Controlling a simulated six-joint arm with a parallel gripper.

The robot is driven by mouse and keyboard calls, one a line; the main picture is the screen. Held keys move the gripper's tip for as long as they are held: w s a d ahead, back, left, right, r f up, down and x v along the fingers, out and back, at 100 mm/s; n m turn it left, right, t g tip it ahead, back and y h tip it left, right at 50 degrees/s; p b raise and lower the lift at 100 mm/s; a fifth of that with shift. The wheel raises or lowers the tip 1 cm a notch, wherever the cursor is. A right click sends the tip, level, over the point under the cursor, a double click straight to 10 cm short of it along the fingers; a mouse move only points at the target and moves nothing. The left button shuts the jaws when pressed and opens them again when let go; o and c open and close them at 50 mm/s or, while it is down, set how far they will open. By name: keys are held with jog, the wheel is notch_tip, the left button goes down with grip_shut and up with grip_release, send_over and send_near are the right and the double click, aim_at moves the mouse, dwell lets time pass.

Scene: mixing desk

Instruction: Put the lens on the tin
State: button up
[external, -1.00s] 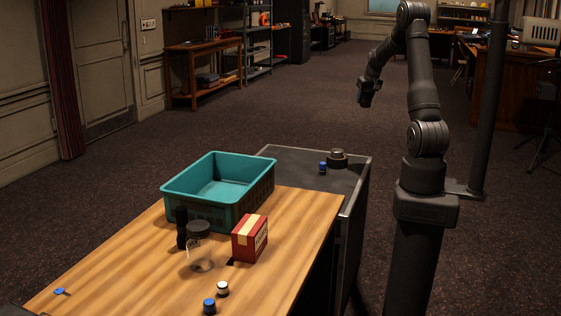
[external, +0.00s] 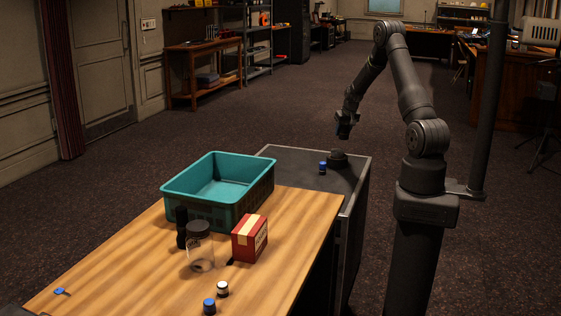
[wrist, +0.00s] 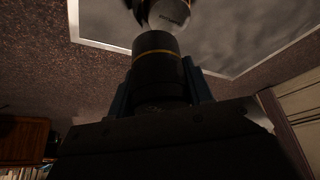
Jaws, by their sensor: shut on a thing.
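The lens (wrist: 158,70), a black cylinder with a gold ring, sits upright in the wrist view between the bluish fingers of my gripper (wrist: 160,88). The gripper is shut on it. In the external view my gripper (external: 342,131) hangs above the dark side table, and the lens is too dark to make out there. The tin (external: 337,159) is a low, round, dark thing on that table, just below my gripper with a small gap. In the wrist view the tin (wrist: 168,14) shows a pale top beyond the lens, partly hidden by it and cut by the frame edge.
A small blue-topped bottle (external: 322,168) stands just left of the tin on the dark table (external: 290,156). The wooden desk (external: 130,272) holds a teal crate (external: 254,190), a red box (external: 250,238), a clear jar (external: 201,252) and small bottles.

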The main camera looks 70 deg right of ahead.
jog(key=w, duration=0.1)
jog(key=w+f, duration=0.1)
jog(key=shift+w+a+f, duration=0.2)
jog(key=shift+w+f, duration=0.1)
jog(key=shift+w, duration=0.1)
jog(key=shift+f, duration=1.95)
jog(key=shift+f, duration=0.1)
jog(key=o, duration=1.2)
jog(key=shift+f, duration=0.1)
jog(key=v, duration=1.2)
